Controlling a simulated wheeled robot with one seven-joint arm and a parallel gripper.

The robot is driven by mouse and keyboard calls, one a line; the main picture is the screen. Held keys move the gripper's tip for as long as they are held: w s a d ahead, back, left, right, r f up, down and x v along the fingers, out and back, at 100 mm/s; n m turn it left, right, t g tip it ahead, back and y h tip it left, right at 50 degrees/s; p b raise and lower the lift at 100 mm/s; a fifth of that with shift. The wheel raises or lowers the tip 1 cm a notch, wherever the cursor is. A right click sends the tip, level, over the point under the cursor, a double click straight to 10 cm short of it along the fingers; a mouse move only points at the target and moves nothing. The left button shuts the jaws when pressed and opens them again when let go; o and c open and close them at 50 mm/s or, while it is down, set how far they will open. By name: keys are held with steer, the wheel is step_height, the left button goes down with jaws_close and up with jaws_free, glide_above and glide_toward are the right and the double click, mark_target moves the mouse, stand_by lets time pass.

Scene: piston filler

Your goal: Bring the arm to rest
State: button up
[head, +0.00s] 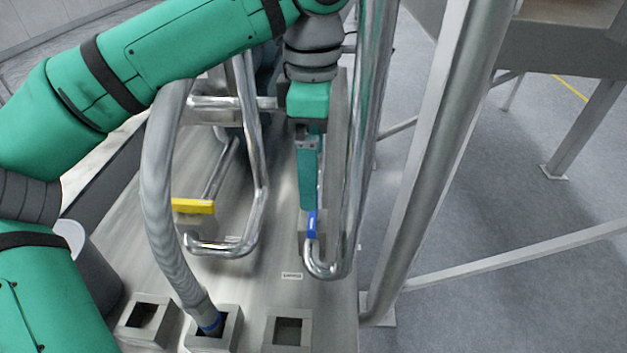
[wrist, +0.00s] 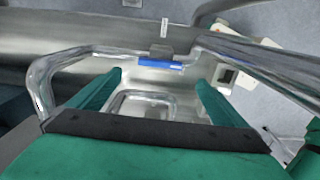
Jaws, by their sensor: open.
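My green arm reaches across the upper left of the head view, and my gripper (head: 308,205) points down beside a bent steel pipe. In the wrist view its two green fingers (wrist: 160,85) stand wide apart with nothing between their tips. A blue handle (wrist: 160,64) lies just beyond the fingertips in the wrist view. In the head view the blue handle (head: 312,224) shows right at the lower end of the gripper. Whether a finger touches it I cannot tell.
A steel pipe (head: 345,240) curves close to the gripper's right side. A yellow handle (head: 193,206) and a looped pipe (head: 258,200) stand to the left. A ribbed hose (head: 160,200) ends in one of the square sockets (head: 290,333) in front.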

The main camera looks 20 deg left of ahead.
steer(key=shift+r, duration=0.8)
